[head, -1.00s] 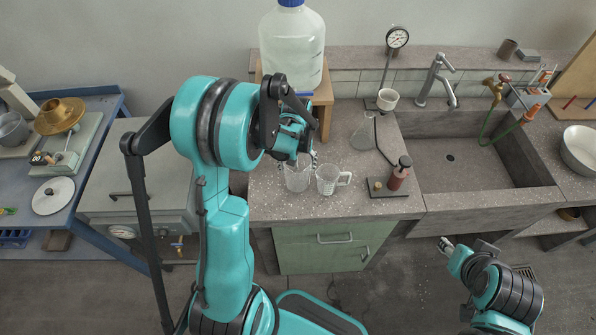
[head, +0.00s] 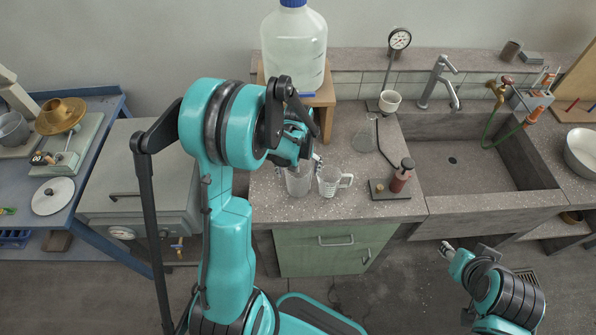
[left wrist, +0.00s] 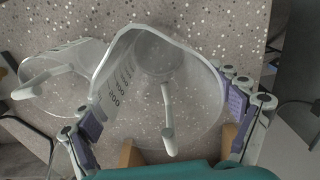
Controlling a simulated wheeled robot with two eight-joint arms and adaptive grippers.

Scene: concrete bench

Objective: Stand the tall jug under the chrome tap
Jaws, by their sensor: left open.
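A tall clear jug (head: 299,182) stands on the speckled bench, partly hidden behind my left gripper (head: 304,158). In the left wrist view the jug (left wrist: 190,95) is large, with its handle toward the gripper and dark markings on its wall. My left gripper (left wrist: 165,118) is open, with one finger on each side of the jug; contact cannot be told. A second clear jug (head: 331,181) with a handle stands close on the right. The chrome tap (head: 437,82) rises behind the stone sink. My right gripper (head: 447,248) is low in front of the sink, too small to read.
A conical flask (head: 364,136), a red-brown bottle on a dark stand (head: 400,178) and a dial gauge (head: 399,40) with a white cup stand between the jugs and the sink (head: 470,175). A brass tap with a green hose (head: 490,125) is right of the chrome tap. The sink is empty.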

